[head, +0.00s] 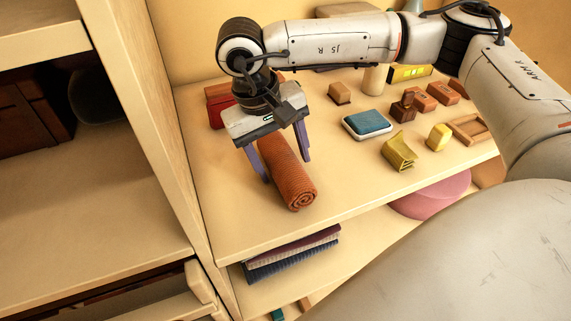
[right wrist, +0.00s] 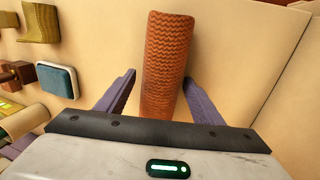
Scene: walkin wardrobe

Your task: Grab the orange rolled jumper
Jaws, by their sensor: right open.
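The orange rolled jumper (head: 289,180) lies on the wooden shelf, its spiral end toward the front edge. My right gripper (head: 287,170) is open above it, with one purple finger on each side of the roll. In the right wrist view the jumper (right wrist: 166,65) runs lengthwise between the two fingertips of the gripper (right wrist: 160,82), with a gap on both sides. The gripper body hides the roll's far end in the head view. My left gripper does not show.
A red box (head: 219,106) is behind the gripper at left. An upright panel (head: 160,120) bounds the shelf's left side. Folded clothes (head: 290,254) lie below.

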